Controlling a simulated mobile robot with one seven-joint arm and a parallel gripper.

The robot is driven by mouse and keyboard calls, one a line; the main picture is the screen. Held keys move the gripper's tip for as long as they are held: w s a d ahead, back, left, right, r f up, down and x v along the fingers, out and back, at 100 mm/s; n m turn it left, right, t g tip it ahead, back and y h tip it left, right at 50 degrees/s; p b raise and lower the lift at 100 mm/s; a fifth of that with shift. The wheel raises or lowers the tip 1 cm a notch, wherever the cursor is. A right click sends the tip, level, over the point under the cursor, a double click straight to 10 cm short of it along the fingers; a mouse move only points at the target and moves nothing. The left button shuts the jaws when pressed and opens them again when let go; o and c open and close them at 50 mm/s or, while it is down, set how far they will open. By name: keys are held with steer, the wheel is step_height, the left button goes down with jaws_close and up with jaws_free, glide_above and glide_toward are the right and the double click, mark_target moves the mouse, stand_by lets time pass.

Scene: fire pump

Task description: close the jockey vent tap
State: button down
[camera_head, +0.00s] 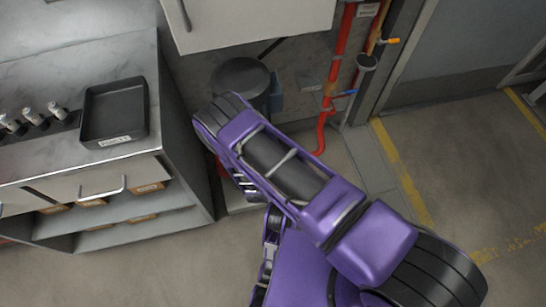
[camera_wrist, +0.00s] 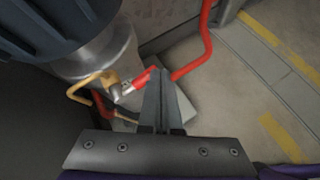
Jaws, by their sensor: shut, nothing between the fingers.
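A small tap with a red lever (camera_wrist: 142,80) and a silver body (camera_wrist: 119,92) shows in the wrist view, on a brass-coloured pipe beside the pump. It appears to be the jockey vent tap; no label is readable. The lever slants up to the right. My gripper (camera_wrist: 160,73) is shut and empty, with its fingertips just right of the lever's end; I cannot tell whether they touch. In the head view my purple arm hides the tap and gripper.
The dark pump motor (camera_head: 240,78) stands beside my arm; its silver lower part (camera_wrist: 105,58) is close to the tap. A red pipe (camera_wrist: 205,45) runs right of the gripper. A counter with a black tray (camera_head: 113,112) is at left. Floor at right is clear.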

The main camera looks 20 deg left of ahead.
steer(key=shift+s+a+f+b, duration=0.25)
steer(key=shift+s+a+b, duration=0.15)
steer(key=shift+a+b, duration=0.15)
steer(key=shift+s, duration=0.1)
